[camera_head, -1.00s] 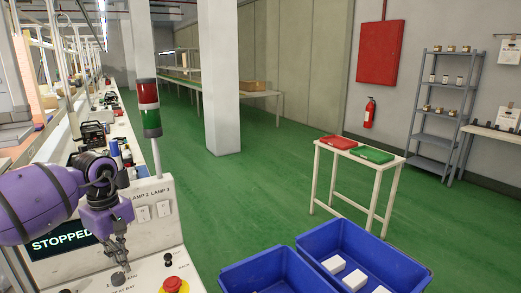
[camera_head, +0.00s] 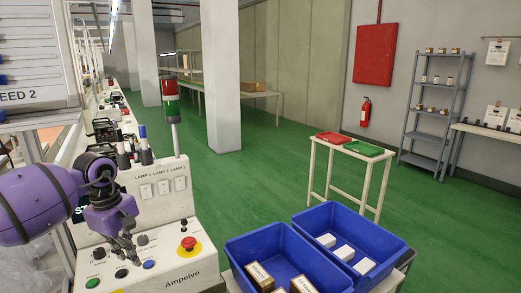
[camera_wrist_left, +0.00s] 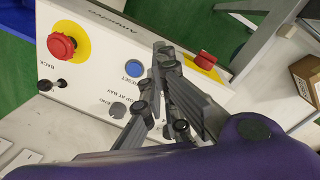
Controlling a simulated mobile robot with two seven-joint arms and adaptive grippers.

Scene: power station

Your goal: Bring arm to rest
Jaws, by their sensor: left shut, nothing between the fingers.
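My left gripper (camera_head: 127,247) is at the end of my purple left arm, in front of the white control panel (camera_head: 213,262) at the left of the head view. It is shut and holds nothing. In the left wrist view its grey fingers (camera_wrist_left: 157,62) meet over the panel's face. Beside them are a blue button (camera_wrist_left: 132,68) marked RESET and a red emergency stop (camera_wrist_left: 62,46) on a yellow disc. In the head view the emergency stop (camera_head: 188,243) is right of the gripper. My right gripper is not in view.
Two blue bins (camera_head: 276,241) with white and brown boxes stand right of the panel. A small table (camera_head: 352,149) carries a red and a green tray. A signal tower (camera_head: 170,101) rises behind the panel. The green floor (camera_head: 240,190) is clear beyond.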

